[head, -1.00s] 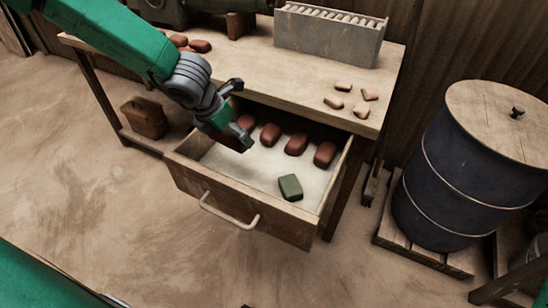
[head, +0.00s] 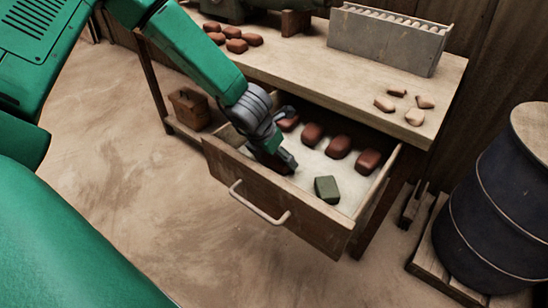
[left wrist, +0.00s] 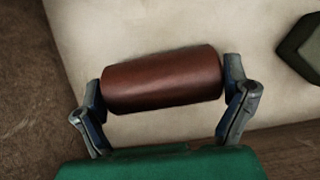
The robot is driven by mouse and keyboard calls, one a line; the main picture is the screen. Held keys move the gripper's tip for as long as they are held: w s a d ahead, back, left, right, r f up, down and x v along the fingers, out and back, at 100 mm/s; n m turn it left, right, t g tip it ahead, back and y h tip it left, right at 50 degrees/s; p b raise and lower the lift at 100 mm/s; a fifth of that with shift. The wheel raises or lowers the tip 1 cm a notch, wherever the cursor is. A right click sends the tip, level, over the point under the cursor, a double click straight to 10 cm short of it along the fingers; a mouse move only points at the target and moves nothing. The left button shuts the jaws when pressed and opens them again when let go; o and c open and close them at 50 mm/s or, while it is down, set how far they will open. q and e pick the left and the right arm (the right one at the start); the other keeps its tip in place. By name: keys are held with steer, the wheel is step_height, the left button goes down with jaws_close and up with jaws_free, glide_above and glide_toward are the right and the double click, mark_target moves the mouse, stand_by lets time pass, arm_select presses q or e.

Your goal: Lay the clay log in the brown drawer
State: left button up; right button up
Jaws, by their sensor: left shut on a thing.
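The brown drawer (head: 310,226) is pulled out of the workbench, with a pale floor inside. My left gripper (head: 278,158) is at the left part of the drawer, low inside it. In the left wrist view the gripper (left wrist: 165,95) is shut on a red-brown clay log (left wrist: 163,79), one finger at each end. The log lies crosswise over the pale drawer floor (left wrist: 180,25); whether it touches the floor I cannot tell. In the head view the gripper mostly hides this log. My right gripper is not in view.
Several similar red-brown logs (head: 339,147) lie along the drawer's back. A green block (head: 327,189) lies near its front right and shows in the left wrist view (left wrist: 303,46). The bench top (head: 300,65) holds more logs, a grey rack (head: 388,42) and pale pieces. A blue barrel (head: 497,215) stands at right.

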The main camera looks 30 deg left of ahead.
arm_select(q)
steer(key=o, duration=1.3)
steer(key=shift+s, duration=0.1)
steer(key=shift+c, duration=0.2)
steer(key=shift+a+f, duration=0.1)
steer(key=shift+a, duration=0.15)
steer(key=p+v, duration=0.4)
steer(key=v, duration=0.8)
steer(key=shift+p, duration=0.35)
